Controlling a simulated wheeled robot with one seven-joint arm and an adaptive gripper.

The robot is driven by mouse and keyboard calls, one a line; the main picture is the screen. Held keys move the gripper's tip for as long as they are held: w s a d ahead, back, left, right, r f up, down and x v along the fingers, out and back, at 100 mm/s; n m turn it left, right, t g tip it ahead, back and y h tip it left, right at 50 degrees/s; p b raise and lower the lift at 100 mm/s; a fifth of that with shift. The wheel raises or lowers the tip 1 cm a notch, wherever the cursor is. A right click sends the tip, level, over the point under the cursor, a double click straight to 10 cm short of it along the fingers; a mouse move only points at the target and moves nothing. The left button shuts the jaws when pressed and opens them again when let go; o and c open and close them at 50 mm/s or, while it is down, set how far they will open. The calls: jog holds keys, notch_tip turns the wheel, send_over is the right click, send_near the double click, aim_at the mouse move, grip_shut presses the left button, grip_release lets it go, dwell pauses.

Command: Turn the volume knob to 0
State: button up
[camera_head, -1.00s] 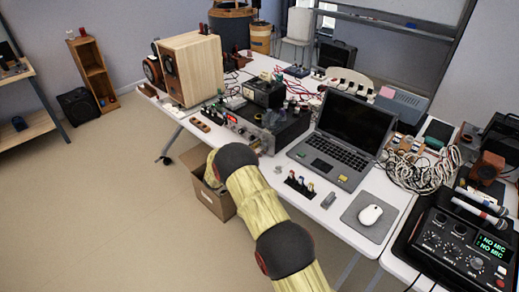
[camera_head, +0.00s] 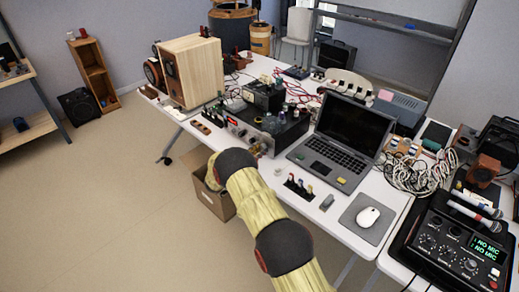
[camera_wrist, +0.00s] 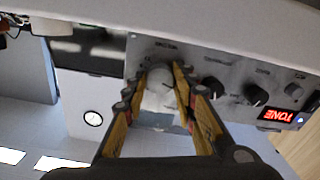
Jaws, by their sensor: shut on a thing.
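In the wrist view, which is turned upside down, a large pale silver knob (camera_wrist: 159,82) sits on a grey front panel (camera_wrist: 225,62). My gripper (camera_wrist: 165,69) has its two yellow-and-black fingers closed on either side of this knob. The small print above the knob and any pointer mark are too blurred to read. Two smaller black knobs (camera_wrist: 255,95) and a red lit display (camera_wrist: 279,115) are further right on the panel. In the head view, the dark audio unit (camera_head: 290,128) stands on the white table, and my arm largely hides my gripper.
A laptop (camera_head: 345,140) stands right of the audio unit, with a mouse (camera_head: 368,216) on a grey pad nearby. A wooden speaker (camera_head: 200,70) is at the left. A black mixer (camera_head: 450,245) is at the right. Open floor lies left of the table.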

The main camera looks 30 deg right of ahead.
jog(key=n+p, duration=0.3)
jog(key=n, duration=0.3)
jog(key=shift+r+n, duration=0.15)
jog(key=shift+n, duration=0.15)
jog(key=n+p, duration=0.1)
jog(key=n, duration=0.4)
jog(key=shift+n, duration=0.3)
jog(key=o, duration=1.2)
jog(key=shift+c, duration=0.2)
jog(key=shift+a, duration=0.1)
jog(key=v, duration=1.1)
jog(key=shift+s+a, duration=0.15)
jog(key=shift+a, duration=0.25)
